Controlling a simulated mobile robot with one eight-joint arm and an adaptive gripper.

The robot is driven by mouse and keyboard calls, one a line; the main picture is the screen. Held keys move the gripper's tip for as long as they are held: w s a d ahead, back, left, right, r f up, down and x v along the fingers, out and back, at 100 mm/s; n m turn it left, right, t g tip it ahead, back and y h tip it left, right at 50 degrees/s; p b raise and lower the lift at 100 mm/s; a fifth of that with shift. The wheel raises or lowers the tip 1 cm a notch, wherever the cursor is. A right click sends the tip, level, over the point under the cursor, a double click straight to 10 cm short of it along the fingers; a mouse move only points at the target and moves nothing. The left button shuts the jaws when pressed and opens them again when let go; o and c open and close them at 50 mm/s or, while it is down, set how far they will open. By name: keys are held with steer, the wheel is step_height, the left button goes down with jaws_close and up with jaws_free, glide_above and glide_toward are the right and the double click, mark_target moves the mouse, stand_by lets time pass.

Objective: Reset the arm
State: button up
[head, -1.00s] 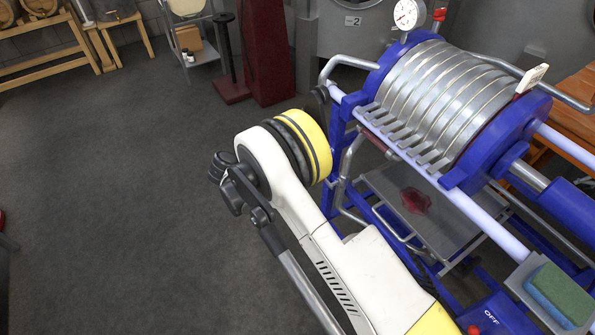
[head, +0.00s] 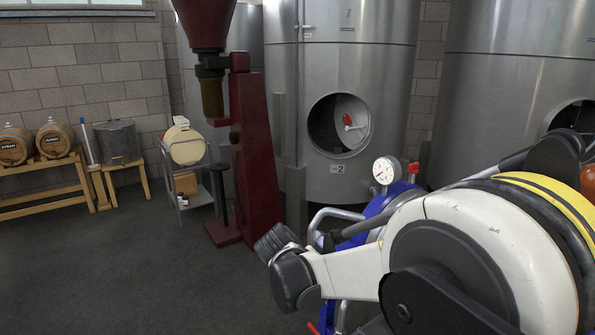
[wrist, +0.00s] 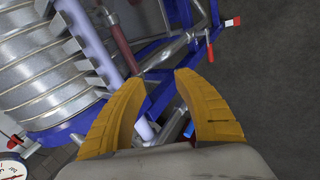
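My gripper (wrist: 160,95) shows in the wrist view as two orange fingers spread apart with nothing between them. It points down past the side of the blue-framed filter press (wrist: 62,68), above the dark floor. In the head view my arm fills the lower right and covers most of the press; the gripper's fingers do not show clearly there. A pressure gauge (head: 386,170) and a strip of the press's blue end (head: 376,212) show beside the arm.
A dark red corking machine (head: 256,150) stands left of a large steel tank (head: 356,60) with an open round hatch. Barrels (head: 56,138) sit on a wooden rack at the left. The grey floor (head: 120,270) at the lower left is clear.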

steer(key=s+d+r+m+y, duration=0.2)
steer(key=s+d+r+y, duration=0.1)
steer(key=s+d+r, duration=0.7)
steer(key=s+d+f+m+t+y, duration=0.1)
steer(key=s+m+t+y, duration=0.1)
steer(key=s, duration=1.3)
steer(key=shift+s+d+m, duration=0.25)
steer(key=shift+s+m, duration=0.1)
steer(key=shift+m, duration=0.35)
